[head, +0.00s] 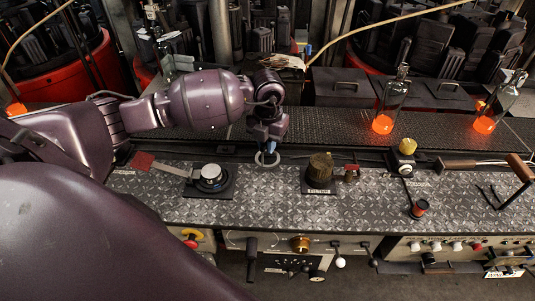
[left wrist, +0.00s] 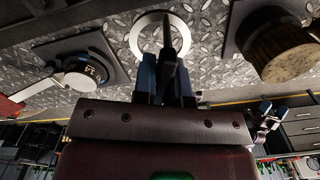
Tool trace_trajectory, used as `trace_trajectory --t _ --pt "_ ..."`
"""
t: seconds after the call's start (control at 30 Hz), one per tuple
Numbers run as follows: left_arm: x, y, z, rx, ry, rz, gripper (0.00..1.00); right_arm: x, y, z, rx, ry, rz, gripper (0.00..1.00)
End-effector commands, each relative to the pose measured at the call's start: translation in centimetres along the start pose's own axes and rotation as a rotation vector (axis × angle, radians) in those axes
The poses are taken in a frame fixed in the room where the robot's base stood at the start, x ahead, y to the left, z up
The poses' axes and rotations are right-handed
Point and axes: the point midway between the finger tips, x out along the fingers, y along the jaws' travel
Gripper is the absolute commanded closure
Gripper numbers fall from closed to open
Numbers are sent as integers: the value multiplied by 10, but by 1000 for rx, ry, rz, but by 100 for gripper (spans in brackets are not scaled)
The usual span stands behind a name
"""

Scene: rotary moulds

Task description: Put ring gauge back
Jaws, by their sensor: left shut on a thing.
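The ring gauge (head: 267,165) is a pale metal ring at the tips of my left gripper (head: 268,147). A blue-tipped part, seemingly my right gripper (left wrist: 268,114), shows small at the right of the left wrist view. Its opening is unclear.
Glowing-bottomed bottles (head: 384,122) stand behind. The plate between dial and cylinder is clear.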

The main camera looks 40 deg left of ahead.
Motion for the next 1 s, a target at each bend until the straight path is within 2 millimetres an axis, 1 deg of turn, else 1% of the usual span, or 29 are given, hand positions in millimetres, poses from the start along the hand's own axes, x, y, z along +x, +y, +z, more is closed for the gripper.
trace_trajectory --t 0.13,0.3,0.4,0.67,0.8,0.83,0.97,1.0 --pt "10 0 0 0 1 0 100 -1 0 0 1 -1 0 0" --pt "34 0 -1 0 3 -1 100 -4 0 3 2 -8 2 0" --pt "42 0 0 0 0 -1 100 -5 1 5 3 -14 2 0" --pt "43 0 0 1 -1 0 100 -6 1 8 3 -18 3 0" --pt "47 0 0 1 0 0 100 -4 0 9 3 -17 3 0" --pt "46 0 0 1 0 0 83 -4 0 8 3 -15 3 0" --pt "46 0 0 1 0 0 63 -2 0 5 2 -9 2 0" --pt "46 0 0 1 0 0 62 -2 0 4 2 -7 1 0"
